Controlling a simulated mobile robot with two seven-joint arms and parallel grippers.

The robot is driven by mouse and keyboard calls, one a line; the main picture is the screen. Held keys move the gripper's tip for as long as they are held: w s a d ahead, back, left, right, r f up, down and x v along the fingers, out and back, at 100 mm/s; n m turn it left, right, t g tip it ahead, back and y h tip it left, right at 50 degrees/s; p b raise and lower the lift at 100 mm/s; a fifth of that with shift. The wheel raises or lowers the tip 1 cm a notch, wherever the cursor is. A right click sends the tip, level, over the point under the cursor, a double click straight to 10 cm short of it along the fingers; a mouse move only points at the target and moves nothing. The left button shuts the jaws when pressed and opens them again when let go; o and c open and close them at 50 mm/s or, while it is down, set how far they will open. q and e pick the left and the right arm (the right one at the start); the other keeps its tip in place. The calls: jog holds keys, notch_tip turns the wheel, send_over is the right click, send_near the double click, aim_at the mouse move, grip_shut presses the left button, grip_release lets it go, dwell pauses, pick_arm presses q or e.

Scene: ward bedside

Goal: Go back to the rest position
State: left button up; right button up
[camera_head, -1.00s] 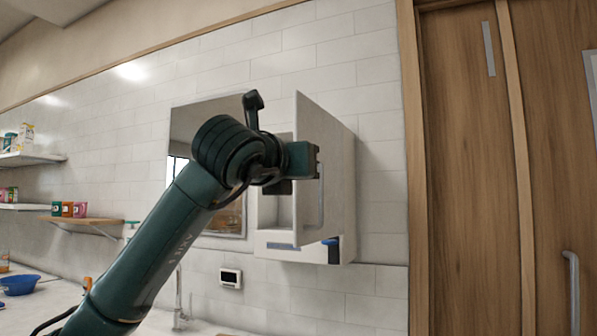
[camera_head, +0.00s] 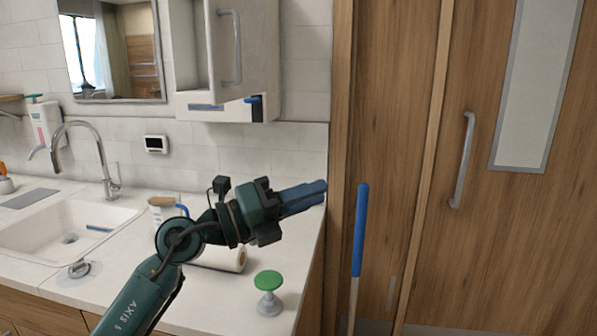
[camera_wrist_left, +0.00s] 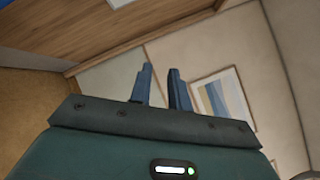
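My left gripper (camera_head: 318,193) is in the middle of the head view, above the right end of the white counter and pointing right. Its blue fingers also show in the left wrist view (camera_wrist_left: 160,72), apart with a gap between them. Nothing is held between them. My right gripper is not in view.
A green-topped stand (camera_head: 269,282) and a paper roll (camera_head: 232,259) are on the counter (camera_head: 215,301) below my left arm, by a jug (camera_head: 165,209). A blue-handled pole (camera_head: 360,230) stands right of the gripper, before wooden doors (camera_head: 480,240). The wall cabinet (camera_head: 245,50) is open.

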pick_arm(q)
jog(key=s+a+f+n+t+y+p, duration=0.1)
jog(key=s+a+f+n+t+y, duration=0.35)
jog(key=f+n, duration=0.8)
jog(key=s+a+f+n+t+y+p, duration=0.1)
jog(key=a+f+n+t+y+p, duration=0.1)
jog(key=a+f+n+t+y, duration=0.95)
jog(key=s+f+n+g, duration=1.1)
jog(key=s+f+g, duration=0.2)
jog(key=s+f, duration=0.3)
jog(key=shift+s+d+f+h+p, duration=0.2)
jog(key=shift+s+h+p, duration=0.15)
jog(key=shift+s, duration=0.2)
